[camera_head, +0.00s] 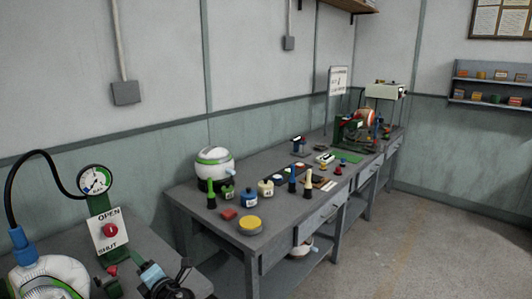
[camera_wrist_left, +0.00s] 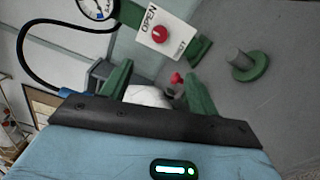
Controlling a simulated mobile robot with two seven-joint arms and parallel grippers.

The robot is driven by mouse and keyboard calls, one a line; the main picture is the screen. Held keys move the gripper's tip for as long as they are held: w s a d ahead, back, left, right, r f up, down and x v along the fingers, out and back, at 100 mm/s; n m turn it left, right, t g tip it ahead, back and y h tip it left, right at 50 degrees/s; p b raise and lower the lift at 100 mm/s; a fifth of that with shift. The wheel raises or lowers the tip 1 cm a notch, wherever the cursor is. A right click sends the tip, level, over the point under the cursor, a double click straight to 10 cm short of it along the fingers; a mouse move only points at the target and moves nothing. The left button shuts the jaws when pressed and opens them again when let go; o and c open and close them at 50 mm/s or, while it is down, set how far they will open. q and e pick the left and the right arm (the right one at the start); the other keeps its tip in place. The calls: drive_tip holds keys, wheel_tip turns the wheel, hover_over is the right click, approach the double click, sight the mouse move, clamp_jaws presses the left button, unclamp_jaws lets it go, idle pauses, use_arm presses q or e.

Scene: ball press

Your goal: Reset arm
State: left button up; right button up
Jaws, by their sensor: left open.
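My left gripper (camera_head: 132,281) is low in the head view, at the near bench. In the left wrist view its two green fingers (camera_wrist_left: 160,84) are spread apart, with nothing held between them. Beyond the fingers, a white rounded surface (camera_wrist_left: 148,96) and a small red knob (camera_wrist_left: 176,78) show. A white-and-green ball-shaped device (camera_head: 48,276) with a blue hose fitting sits at the lower left in the head view, left of the gripper. My right gripper is not in view.
An OPEN/SHUT panel (camera_head: 109,231) with a red button stands under a round gauge (camera_head: 95,180), close beyond the gripper. A green ring base with a grey peg (camera_wrist_left: 249,66) stands nearby. The long grey bench (camera_head: 285,226) holds several small items. Floor at right is clear.

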use_arm(q)
drive_tip(key=s+d+f+n+g+h, duration=0.3)
drive_tip(key=s+f+n+h, duration=0.1)
drive_tip(key=s+f+n, duration=0.55)
drive_tip(key=s+d+f+n+g+h, duration=0.3)
drive_tip(key=s+f+n, duration=0.4)
drive_tip(key=s+n, duration=0.45)
drive_tip(key=s+d+r+n+g+h, duration=0.2)
drive_tip(key=s+n+h, duration=0.2)
drive_tip(key=s+n, duration=0.65)
drive_tip(key=s+d+r+n+g+h, duration=0.1)
drive_tip(key=s+d+r+n+h, duration=0.15)
drive_tip(key=s+n, duration=0.85)
wheel_tip(320, 180, down, 10)
drive_tip(key=w+d+m+t+h, duration=0.2)
drive_tip(key=m+t, duration=0.1)
drive_tip(key=t, duration=0.4)
drive_tip(key=shift+w+d+f, duration=0.15)
drive_tip(key=shift+w+f, duration=0.1)
drive_tip(key=shift+w, duration=0.15)
